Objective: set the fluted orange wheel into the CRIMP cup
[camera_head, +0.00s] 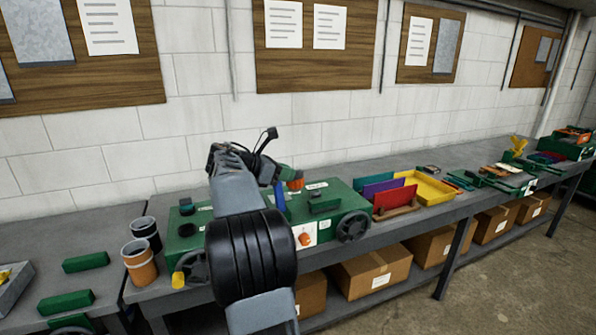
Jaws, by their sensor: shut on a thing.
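The fluted orange wheel (295,185) shows as a small orange, ribbed piece at the tip of my gripper (288,175), just above the top of the green bench machine (345,206). My gripper is shut on it; the fingers are small in view and partly hidden behind my wrist. I cannot tell whether the wheel touches anything below. The machine's top carries small white labels (317,186), too small to read. I cannot pick out the CRIMP cup; my arm covers the middle of the machine. A card on its front (304,235) shows an orange wheel.
A blue upright piece (280,196) stands close to the wheel. An orange cup (139,262) and a dark cup (146,234) stand left of the machine. Red (395,201) and yellow (428,188) bins stand right. Cardboard boxes (371,273) sit on the shelf below.

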